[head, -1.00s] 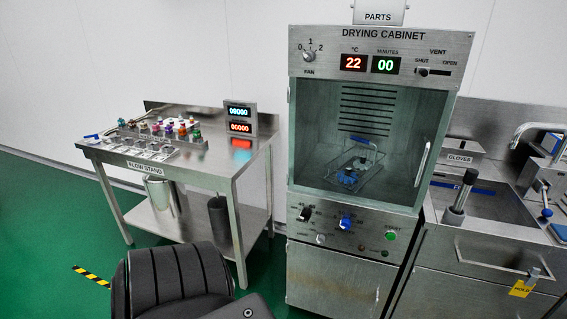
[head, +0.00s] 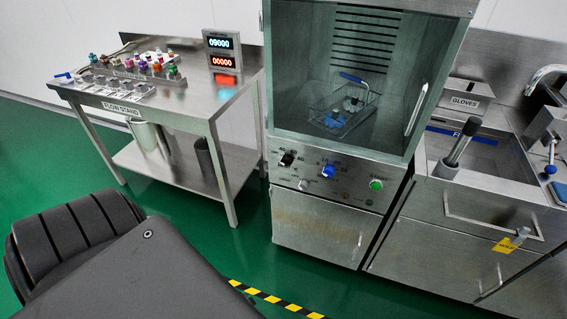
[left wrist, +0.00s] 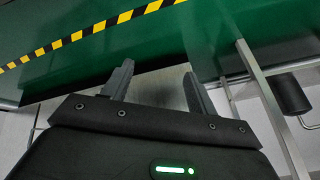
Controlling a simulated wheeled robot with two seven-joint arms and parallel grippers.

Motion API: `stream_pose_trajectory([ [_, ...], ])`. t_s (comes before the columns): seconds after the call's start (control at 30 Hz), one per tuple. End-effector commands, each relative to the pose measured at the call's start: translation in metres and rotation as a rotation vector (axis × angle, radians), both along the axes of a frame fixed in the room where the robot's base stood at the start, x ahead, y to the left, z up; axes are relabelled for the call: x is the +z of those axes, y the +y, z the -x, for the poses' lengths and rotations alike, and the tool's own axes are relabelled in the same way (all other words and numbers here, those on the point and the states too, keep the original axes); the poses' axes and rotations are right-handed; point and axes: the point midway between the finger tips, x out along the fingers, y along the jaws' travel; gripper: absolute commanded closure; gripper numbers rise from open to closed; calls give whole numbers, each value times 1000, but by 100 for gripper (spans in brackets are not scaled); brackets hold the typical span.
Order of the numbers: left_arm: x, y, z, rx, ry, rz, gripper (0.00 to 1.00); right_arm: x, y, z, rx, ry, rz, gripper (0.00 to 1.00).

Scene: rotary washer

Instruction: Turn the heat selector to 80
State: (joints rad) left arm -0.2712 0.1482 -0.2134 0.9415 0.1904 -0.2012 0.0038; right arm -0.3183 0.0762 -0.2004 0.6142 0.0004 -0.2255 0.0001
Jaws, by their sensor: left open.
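The drying cabinet (head: 335,165) stands in the middle of the head view. Its lower panel carries a black knob (head: 287,158) at the left with small numbers around it, which looks like the heat selector; its exact setting is too small to read. A blue knob (head: 328,171) sits to its right, and a green button (head: 376,184) further right. My left gripper (left wrist: 158,85) shows in the left wrist view, with its fingers apart and nothing between them. It points over the floor, away from the panel. No gripper shows in the head view.
The flow stand (head: 180,92) with colored parts and displays is left of the cabinet. A sink counter (head: 470,205) is at the right. A wire basket (head: 345,105) sits inside the cabinet. Yellow-black tape (head: 270,298) crosses the green floor, which is clear before the cabinet.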

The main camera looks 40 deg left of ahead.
Motion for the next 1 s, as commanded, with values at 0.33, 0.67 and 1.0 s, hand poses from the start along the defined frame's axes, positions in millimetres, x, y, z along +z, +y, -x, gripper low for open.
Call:
stream_pose_trajectory([
  [0.33, 281, 65, -231, 164, -818, -137, 42, -17, -21, -34, 7, -46, 25, 64],
  [0.67, 394, 77, -247, 249, -1078, -123, 42, -20, -21, -27, 6, -39, 26, 64],
  [1.0, 397, 89, -275, 248, -1081, -124, 42, -18, -19, -22, 5, -32, 23, 64],
])
